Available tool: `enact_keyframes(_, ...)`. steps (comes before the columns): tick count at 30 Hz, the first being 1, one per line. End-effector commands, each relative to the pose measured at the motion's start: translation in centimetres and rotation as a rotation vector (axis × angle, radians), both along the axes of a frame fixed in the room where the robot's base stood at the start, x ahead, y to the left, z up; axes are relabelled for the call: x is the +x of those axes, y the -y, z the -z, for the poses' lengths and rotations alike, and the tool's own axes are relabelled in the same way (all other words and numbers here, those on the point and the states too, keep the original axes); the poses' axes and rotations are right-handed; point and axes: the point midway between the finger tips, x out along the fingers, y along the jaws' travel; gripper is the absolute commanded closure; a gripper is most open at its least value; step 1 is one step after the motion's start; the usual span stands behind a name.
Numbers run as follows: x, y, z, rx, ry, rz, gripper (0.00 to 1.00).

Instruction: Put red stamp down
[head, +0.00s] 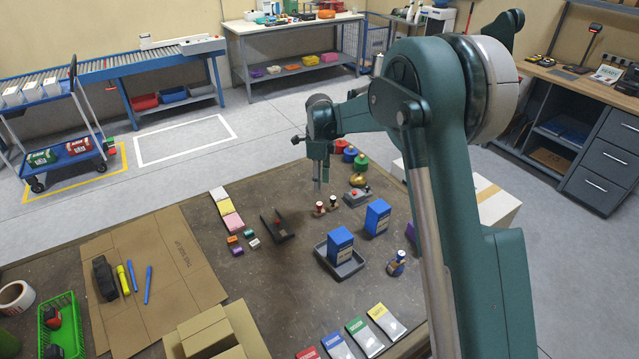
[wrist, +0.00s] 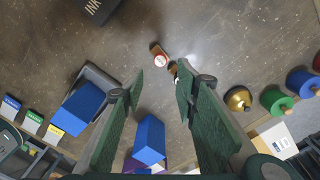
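A small stamp with a red-rimmed pale top (head: 319,207) and wooden body stands on the brown table. In the wrist view the red stamp (wrist: 160,60) shows just beyond the fingertips, nearer the left one. A dark-topped stamp (head: 333,202) stands close to its right; in the wrist view it is mostly hidden by the right finger. My gripper (head: 318,184) points down just above and behind these stamps. In the wrist view my gripper (wrist: 160,83) is open, with two green fingers apart and nothing held between them.
A dark ink pad (head: 283,235) lies left of the stamps.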

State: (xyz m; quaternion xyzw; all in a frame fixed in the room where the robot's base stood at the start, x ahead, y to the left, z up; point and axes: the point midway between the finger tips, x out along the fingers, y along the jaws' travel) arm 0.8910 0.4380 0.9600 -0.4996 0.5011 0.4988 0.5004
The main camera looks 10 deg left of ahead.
Motion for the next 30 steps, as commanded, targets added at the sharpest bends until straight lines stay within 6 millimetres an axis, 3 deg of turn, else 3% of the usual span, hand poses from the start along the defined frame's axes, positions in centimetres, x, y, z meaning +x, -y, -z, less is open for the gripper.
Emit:
enact_keyframes(21, 0.0, 0.1, -0.1, 0.001, 0.001, -0.003, 0.7)
enact_keyframes(30, -0.8, 2.6, -3.0, 0.01, 0.023, -0.065, 0.7)
